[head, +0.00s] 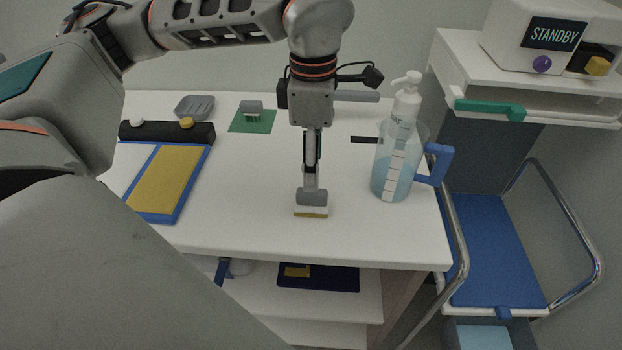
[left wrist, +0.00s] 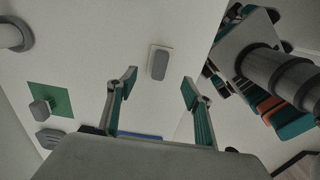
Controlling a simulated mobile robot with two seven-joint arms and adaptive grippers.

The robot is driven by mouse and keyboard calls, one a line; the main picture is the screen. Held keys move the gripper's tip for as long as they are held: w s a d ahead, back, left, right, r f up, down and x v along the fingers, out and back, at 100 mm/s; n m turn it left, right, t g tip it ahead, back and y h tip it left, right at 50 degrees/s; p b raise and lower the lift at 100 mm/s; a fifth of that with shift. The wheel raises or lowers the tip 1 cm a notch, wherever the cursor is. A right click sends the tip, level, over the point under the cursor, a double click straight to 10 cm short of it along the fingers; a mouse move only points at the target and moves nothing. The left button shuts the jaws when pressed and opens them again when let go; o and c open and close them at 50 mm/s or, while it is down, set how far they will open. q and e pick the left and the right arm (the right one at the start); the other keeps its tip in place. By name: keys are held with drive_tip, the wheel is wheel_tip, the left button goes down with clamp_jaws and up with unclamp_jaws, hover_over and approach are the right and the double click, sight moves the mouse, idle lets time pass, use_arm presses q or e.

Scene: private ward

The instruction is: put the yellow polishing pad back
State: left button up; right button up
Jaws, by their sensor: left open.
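A small pad with a grey grip on top, a white body and a thin yellow underside (head: 312,210) sits flat on the white table near its front edge. In the left wrist view the pad (left wrist: 158,63) lies just beyond and between my spread fingertips. My left gripper (head: 312,178) points down over it, open. A blue-framed board (head: 178,181) with a yellow half and a white half lies at the left. Part of it is hidden behind my arm. My right gripper is not in view.
A clear jug (head: 392,172) with a blue handle stands right of my gripper, by a pump bottle (head: 404,105). A grey-handled item (head: 251,105) sits on a green mat (head: 238,125), near a grey dish (head: 195,106). A black bar (head: 160,131) with knobs is behind the board.

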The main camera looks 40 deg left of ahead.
use_arm(q)
drive_tip(key=shift+r, duration=1.5)
